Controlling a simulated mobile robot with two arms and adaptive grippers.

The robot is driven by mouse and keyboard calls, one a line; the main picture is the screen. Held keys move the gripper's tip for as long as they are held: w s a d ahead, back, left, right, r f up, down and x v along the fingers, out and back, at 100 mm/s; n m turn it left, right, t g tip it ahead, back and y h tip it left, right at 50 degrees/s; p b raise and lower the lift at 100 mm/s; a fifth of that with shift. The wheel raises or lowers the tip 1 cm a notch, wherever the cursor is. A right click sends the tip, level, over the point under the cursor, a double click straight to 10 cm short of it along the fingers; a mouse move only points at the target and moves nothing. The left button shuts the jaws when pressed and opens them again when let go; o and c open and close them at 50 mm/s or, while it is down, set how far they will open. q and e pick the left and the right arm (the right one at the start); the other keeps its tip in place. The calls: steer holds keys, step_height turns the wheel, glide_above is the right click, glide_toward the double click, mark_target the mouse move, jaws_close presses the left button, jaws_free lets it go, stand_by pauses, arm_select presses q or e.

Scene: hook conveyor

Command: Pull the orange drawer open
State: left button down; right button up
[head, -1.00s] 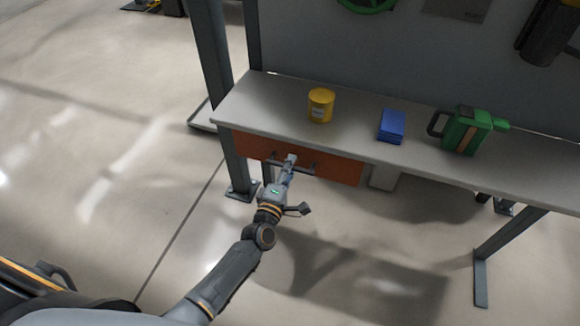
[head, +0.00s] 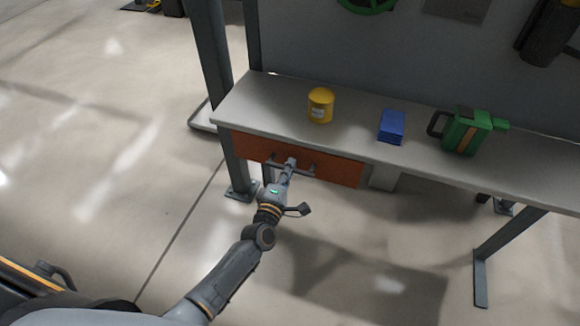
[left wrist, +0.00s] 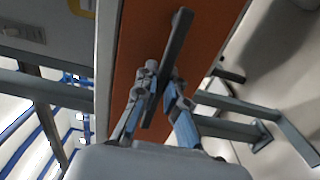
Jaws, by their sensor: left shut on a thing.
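The orange drawer (head: 338,170) sits under the front edge of the workbench, its front about flush below the tabletop. A dark bar handle (head: 304,170) runs along its front. My left gripper (head: 290,163) reaches the handle near its middle and is shut on it. In the left wrist view the two fingers (left wrist: 160,92) are on either side of the dark handle (left wrist: 178,42), with the orange drawer front (left wrist: 215,25) behind. My right gripper is not in view.
On the workbench top (head: 270,110) stand a yellow can (head: 320,105), a blue box (head: 391,127) and a green jug (head: 466,131). Bench legs (head: 482,262) stand at both sides. The floor in front of the drawer is clear.

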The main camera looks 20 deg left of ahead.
arm_select(q)
steer(key=s+p, duration=0.3)
steer(key=s, duration=1.4)
steer(key=shift+s+a, duration=0.3)
steer(key=shift+s, duration=0.05)
steer(key=c, duration=1.4)
jaws_free()
steer(key=s, duration=1.2)
steer(key=shift+a, duration=0.2)
